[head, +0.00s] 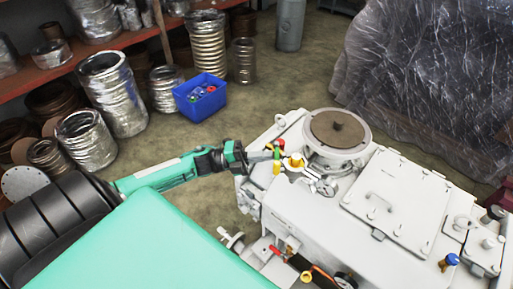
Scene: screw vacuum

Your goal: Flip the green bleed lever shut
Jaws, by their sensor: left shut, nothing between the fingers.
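The green bleed lever (277,153) is a small green piece at the left end of the pale grey vacuum machine (310,215). Small red and yellow parts sit close around it. My left gripper (267,155) comes in from the left, shut and empty. Its fingertips are right beside the green lever; I cannot tell whether they touch it. The lever's exact angle is too small to read. My right gripper is not in view.
A round flange with a brown disc (337,130) rises just right of the lever. A yellow knob (296,161) is close by. A red handle (275,251) is lower on the machine. A blue bin (200,98) stands on the floor behind, near shiny ducts.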

